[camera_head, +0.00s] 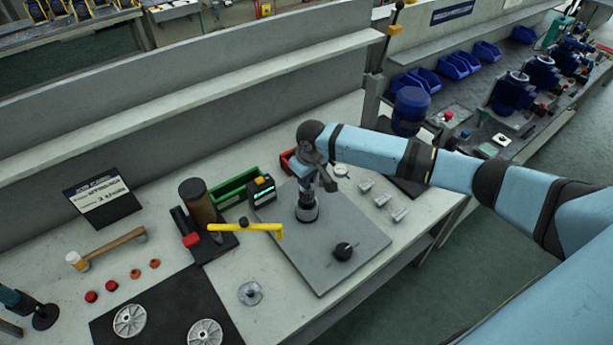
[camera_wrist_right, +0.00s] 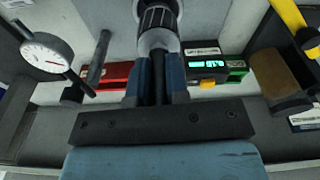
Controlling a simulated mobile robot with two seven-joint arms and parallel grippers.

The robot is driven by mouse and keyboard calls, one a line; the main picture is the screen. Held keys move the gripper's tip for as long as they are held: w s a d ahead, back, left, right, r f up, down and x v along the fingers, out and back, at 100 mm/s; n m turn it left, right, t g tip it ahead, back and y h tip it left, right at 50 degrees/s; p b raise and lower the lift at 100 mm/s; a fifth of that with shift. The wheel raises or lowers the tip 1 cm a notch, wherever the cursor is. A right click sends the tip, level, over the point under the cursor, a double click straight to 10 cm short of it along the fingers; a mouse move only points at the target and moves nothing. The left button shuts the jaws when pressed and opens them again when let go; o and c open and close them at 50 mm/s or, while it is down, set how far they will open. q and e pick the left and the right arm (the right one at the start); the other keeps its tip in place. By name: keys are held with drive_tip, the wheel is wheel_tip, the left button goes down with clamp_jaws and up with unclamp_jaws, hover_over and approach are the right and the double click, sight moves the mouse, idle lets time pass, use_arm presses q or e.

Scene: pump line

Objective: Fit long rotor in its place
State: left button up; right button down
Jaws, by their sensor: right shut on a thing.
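My right gripper (camera_wrist_right: 158,70) is shut on a dark shaft that stands between its blue fingers. The shaft leads to a pale collar and a dark ribbed cylinder, which looks like the long rotor (camera_wrist_right: 158,18), at the top edge of the wrist view. In the head view the right gripper (camera_head: 310,182) points down over the grey plate (camera_head: 345,215). A dark cylinder with a pale band (camera_head: 307,208) stands below it, at the plate. I cannot tell whether it is seated in anything. My left gripper is not in view.
A black knob-like part (camera_head: 343,251) sits on the plate. A display box (camera_head: 262,190), green bin (camera_head: 233,188), yellow-handled tool (camera_head: 245,229) and brown cylinder (camera_head: 197,202) stand left. Small metal parts (camera_head: 381,200) lie right. A dial gauge (camera_wrist_right: 45,54) shows in the wrist view.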

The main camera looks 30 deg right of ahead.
drive_tip(key=shift+f, duration=0.75)
idle(0.7)
drive_tip(key=shift+f+b, duration=0.4)
drive_tip(key=shift+f, duration=0.3)
drive_tip(key=c, duration=0.8)
unclamp_jaws()
drive_tip(key=shift+f, duration=0.1)
